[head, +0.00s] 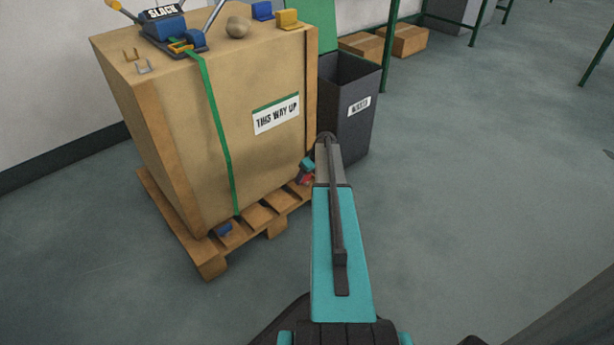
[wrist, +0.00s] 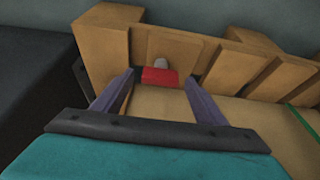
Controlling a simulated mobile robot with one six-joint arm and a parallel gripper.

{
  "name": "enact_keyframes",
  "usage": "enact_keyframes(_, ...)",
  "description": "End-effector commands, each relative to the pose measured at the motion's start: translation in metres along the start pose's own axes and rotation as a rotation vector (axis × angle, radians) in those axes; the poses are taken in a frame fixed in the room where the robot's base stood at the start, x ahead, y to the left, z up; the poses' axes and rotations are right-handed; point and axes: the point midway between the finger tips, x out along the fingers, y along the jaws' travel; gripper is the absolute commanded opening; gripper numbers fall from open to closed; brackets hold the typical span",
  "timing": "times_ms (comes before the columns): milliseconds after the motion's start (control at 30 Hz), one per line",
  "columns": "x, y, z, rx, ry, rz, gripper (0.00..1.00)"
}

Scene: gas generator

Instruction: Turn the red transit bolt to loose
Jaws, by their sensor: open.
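The red transit bolt (wrist: 161,77) is at the foot of the crate by the wooden pallet, with a grey rounded end behind its red block. In the head view its red part (head: 305,180) shows small at the crate's right lower corner, partly hidden by my arm. My gripper (wrist: 159,84) is open, with one purple-grey finger on each side of the red block. Gaps show between the block and both fingers; I cannot tell whether the tips reach past it. In the head view my gripper is mostly hidden behind my teal arm.
The crate (head: 180,130) stands on a pallet (head: 212,262). A blue part (head: 224,229) sits at its left base. A green strap (head: 222,140) runs down its front. A dark bin (head: 348,125) stands close to the right. Floor at right is clear.

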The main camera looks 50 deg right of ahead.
Motion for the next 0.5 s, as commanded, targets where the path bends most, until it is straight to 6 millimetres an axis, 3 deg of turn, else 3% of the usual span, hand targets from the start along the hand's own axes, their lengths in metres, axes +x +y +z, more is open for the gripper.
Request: enact_keyframes(500, -0.077, -0.001, -0.001, 0.000, 0.001, 0.001, 0.66)
